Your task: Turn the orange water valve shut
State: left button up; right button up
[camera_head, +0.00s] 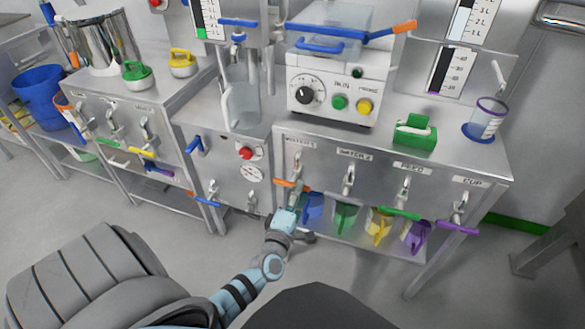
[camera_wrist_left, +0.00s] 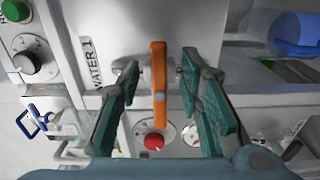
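The orange water valve (camera_head: 291,184) is a bar handle on the front panel under the WATER 1 label. In the left wrist view the orange handle (camera_wrist_left: 159,82) stands upright in the picture, between my two green fingers. My left gripper (camera_wrist_left: 160,68) is open, with one finger on each side of the handle and a visible gap on both sides. In the head view my left gripper (camera_head: 291,200) is just below the valve and partly overlaps its fittings. My right gripper is in neither view.
Taps with green (camera_head: 399,213) and purple (camera_head: 457,228) handles stand to the right on the same panel. Blue (camera_head: 312,207), green and yellow jugs are below. A red button (camera_head: 246,153) is on the panel to the left. Open floor lies in front.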

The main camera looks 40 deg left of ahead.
pick_arm(q)
jog(key=v, duration=0.9)
